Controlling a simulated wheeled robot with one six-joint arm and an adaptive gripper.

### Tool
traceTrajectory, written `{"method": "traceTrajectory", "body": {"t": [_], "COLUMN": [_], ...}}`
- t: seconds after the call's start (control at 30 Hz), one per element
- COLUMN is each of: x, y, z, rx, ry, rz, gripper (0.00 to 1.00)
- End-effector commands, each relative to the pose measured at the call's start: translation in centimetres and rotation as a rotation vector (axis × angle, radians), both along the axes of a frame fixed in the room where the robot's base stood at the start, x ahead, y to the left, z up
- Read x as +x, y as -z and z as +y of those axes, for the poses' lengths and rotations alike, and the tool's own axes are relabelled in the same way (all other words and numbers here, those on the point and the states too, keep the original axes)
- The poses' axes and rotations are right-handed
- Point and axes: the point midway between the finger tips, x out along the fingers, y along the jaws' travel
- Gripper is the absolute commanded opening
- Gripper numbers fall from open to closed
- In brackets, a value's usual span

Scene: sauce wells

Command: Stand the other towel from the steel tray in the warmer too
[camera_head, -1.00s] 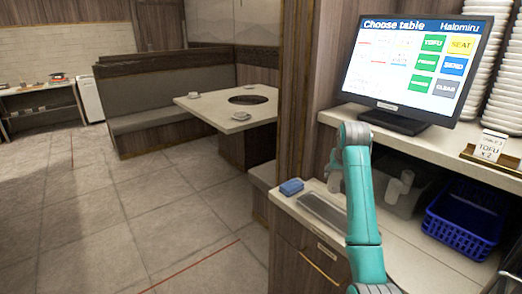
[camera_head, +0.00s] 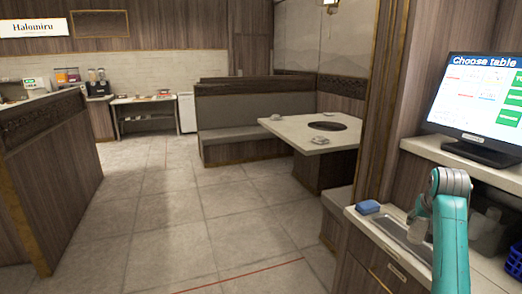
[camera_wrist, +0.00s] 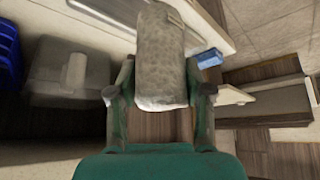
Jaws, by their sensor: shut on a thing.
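My gripper (camera_wrist: 160,95) is shut on a pale, rolled towel (camera_wrist: 160,45), which sticks out past the fingertips in the wrist view. A grey open-topped bin, perhaps the warmer (camera_wrist: 45,90), is left of my gripper in the wrist view. A pale rolled thing (camera_wrist: 76,68) stands in it, perhaps a towel. The bin is partly hidden behind my arm in the head view.
A blue cloth or sponge (camera_head: 368,207) lies at the tray's far end. A blue basket (camera_head: 515,262) is at the right edge. The order screen (camera_head: 478,95) stands on the shelf above. A table (camera_head: 300,135) with a bench is beyond, and open floor (camera_head: 200,215) is at left.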

Motion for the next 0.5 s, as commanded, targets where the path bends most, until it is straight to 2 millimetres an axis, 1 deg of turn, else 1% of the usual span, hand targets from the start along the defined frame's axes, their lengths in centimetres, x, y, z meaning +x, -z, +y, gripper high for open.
{"method": "traceTrajectory", "body": {"t": [0.03,0.27,0.37,0.5], "x": [0.0,-0.1,-0.2,-0.5], "y": [0.9,3.7,5.2,7.9], "z": [0.5,2.2,3.2,4.8], "rx": [0.001,0.001,0.001,0.001], "ry": [-0.007,-0.029,-0.042,-0.063], "rz": [0.004,0.004,0.004,0.005], "gripper": [0.15,0.15,0.15,0.15]}}
